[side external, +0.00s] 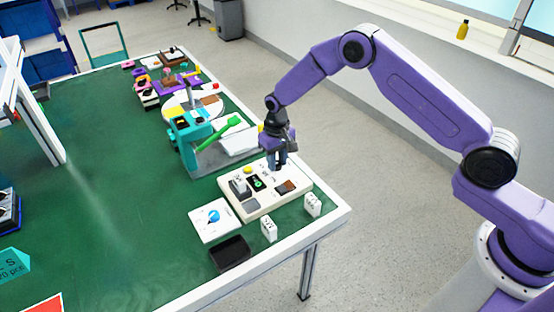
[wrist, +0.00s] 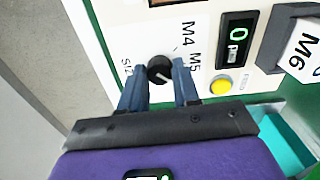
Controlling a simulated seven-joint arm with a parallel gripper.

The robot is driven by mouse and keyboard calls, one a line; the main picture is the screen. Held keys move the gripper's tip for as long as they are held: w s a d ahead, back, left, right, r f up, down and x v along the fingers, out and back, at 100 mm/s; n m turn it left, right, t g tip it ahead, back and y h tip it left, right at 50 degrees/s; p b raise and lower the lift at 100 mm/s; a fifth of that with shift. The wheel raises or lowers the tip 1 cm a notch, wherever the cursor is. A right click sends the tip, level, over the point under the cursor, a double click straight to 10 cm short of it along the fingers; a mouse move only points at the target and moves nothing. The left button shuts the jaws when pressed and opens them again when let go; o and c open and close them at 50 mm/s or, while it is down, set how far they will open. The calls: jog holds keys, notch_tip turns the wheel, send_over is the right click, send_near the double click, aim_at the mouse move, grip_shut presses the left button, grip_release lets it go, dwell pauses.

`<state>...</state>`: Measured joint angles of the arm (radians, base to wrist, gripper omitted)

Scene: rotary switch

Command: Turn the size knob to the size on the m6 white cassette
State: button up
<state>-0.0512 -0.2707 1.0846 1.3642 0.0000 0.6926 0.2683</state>
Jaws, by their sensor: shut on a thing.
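The black size knob (wrist: 159,69) sits on the white face of the control box (side external: 262,206). My gripper (wrist: 160,84) is shut on the knob, one blue finger on each side. The knob's pale pointer line is angled to the right, on the M5 side; its exact setting is hard to tell. M4 and M5 labels are printed beside it. The white cassette marked M6 (wrist: 306,48) stands in a dark holder at the upper right of the wrist view. In the side view my gripper (side external: 277,166) reaches down to the box's far edge, hiding the knob.
The box has a display (wrist: 237,40) with a green 0 and a yellow button (wrist: 221,86). Two white cassettes (side external: 268,229) (side external: 312,204) stand near the box. A black tray (side external: 231,253) and a white card (side external: 214,220) lie to its left. A teal fixture (side external: 187,147) stands behind.

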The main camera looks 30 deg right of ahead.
aim_at(277, 163)
jog(key=shift+m, duration=0.4)
jog(key=o, duration=1.1)
jog(key=shift+c, duration=0.2)
notch_tip(277, 163, up, 17)
jog(key=shift+r, duration=0.2)
